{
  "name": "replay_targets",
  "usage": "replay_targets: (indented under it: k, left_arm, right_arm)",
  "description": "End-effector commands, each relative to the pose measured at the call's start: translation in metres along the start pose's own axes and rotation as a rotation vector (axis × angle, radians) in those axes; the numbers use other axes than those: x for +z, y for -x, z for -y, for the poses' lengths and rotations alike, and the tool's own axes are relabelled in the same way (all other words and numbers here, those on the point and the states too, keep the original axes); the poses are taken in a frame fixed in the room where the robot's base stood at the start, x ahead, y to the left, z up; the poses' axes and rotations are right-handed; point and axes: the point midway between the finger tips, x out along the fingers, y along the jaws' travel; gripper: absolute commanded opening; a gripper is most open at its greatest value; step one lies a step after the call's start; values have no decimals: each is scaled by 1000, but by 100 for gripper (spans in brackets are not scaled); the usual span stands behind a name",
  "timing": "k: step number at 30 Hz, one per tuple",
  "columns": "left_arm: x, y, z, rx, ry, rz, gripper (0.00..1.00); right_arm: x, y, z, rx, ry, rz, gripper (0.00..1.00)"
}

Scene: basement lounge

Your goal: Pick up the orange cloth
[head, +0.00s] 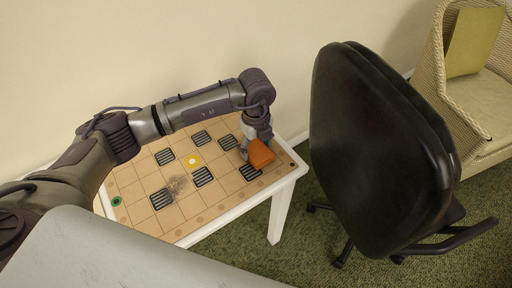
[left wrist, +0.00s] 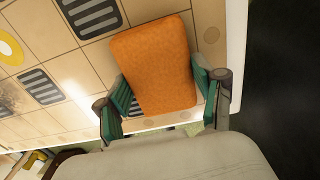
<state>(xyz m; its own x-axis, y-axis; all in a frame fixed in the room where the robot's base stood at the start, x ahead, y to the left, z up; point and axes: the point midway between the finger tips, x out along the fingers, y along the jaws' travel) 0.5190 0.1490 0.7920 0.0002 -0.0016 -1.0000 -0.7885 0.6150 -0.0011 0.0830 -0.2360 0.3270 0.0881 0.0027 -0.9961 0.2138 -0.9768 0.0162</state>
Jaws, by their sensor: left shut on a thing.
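The orange cloth (head: 261,154) is a small folded block at the right end of the white table, in the head view. In the left wrist view the cloth (left wrist: 152,62) fills the space between the two green-padded fingers. My left gripper (head: 250,150) is shut on it; in the left wrist view the gripper's fingers (left wrist: 165,92) press on its two sides. Whether the cloth touches the table top is hard to tell. My right gripper is in neither view.
The white table (head: 235,212) has a tan grid top with dark slotted squares, a yellow disc (head: 193,161) and a dark smudge (head: 178,185). A black office chair (head: 375,150) stands close at its right. A wicker armchair (head: 470,95) is farther right. Green carpet (head: 300,255) lies below.

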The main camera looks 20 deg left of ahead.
Motion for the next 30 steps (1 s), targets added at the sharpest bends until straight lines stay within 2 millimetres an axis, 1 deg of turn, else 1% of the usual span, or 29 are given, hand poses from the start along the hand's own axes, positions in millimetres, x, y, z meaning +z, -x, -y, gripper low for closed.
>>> replay_targets:
  k: [5, 10, 11, 15, 21, 25, 30]
  left_arm:
    - [0, 14, 1, -3, -1, 1, 34]
    - [0, 42, 1, -3, -2, 3, 34]
    - [-10, 45, 1, -3, -7, 0, 34]
    - [-43, 64, 2, -4, -10, 0, 34]
    - [-86, 89, 2, -3, -6, 0, 34]
    - [-104, 100, 2, -1, -3, 1, 34]
    - [-115, 108, 1, 0, -2, 1, 34]
  right_arm:
    - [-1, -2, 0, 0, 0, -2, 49]
    - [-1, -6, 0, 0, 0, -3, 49]
    - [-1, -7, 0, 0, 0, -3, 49]
    - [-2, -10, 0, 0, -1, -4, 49]
    - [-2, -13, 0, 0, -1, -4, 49]
    - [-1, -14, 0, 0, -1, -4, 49]
    - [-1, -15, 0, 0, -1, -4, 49]
